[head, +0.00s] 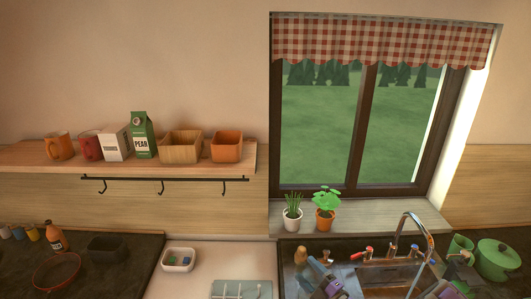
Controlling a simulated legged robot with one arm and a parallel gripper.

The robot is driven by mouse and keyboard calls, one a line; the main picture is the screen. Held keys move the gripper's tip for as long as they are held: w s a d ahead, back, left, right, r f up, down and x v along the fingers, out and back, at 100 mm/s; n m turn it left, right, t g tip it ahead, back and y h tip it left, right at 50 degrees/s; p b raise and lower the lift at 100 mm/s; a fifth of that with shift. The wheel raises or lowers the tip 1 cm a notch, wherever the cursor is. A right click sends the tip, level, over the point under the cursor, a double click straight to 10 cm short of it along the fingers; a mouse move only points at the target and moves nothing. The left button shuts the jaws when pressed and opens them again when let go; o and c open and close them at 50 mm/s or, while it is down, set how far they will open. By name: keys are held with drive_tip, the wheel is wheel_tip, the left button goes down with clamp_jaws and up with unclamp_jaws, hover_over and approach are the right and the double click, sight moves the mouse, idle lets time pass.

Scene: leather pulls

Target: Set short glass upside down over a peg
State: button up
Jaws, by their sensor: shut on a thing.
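A pale blue rack (222,291) with upright pegs (240,291) stands on the light counter at the bottom edge, partly cut off. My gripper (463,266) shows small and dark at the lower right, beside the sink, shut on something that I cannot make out. A green cup (459,245) is right above it in the picture; I cannot tell whether they touch. No clear short glass can be told apart. The pegs that I see look bare.
The sink (385,275) has a tall curved faucet (405,225). A green pot (496,257) stands at right, a white dish (179,259) left of the rack. Two potted plants (325,212) stand on the sill. A shelf (200,165) with hooks hangs at left.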

drive_tip(key=shift+m, duration=0.4)
drive_tip(key=shift+f+m+t+b, duration=0.2)
drive_tip(key=shift+m+t+b, duration=0.4)
drive_tip(key=shift+m+b, duration=0.35)
drive_tip(key=m+t+h+b, duration=0.1)
drive_tip(key=m+b, duration=0.1)
drive_tip(key=m+t+b, duration=0.1)
drive_tip(key=m, duration=0.2)
drive_tip(key=shift+m+h+b, duration=0.25)
drive_tip(key=shift+h+b, duration=0.15)
drive_tip(key=m+t+h+b, duration=0.1)
drive_tip(key=m, duration=0.1)
drive_tip(key=m+h+b, duration=0.1)
drive_tip(key=m+b, duration=0.1)
drive_tip(key=m, duration=0.1)
drive_tip(key=shift+m+t+b, duration=0.3)
drive_tip(key=shift+t, duration=0.1)
drive_tip(key=m+h+b, duration=0.1)
drive_tip(key=m, duration=0.1)
drive_tip(key=shift+r+m+t+h, duration=0.15)
drive_tip(key=shift+m+t+h, duration=0.15)
drive_tip(key=shift+m, duration=0.1)
drive_tip(key=shift+r+m, duration=0.15)
drive_tip(key=shift+m, duration=0.15)
drive_tip(key=shift+a, duration=0.1)
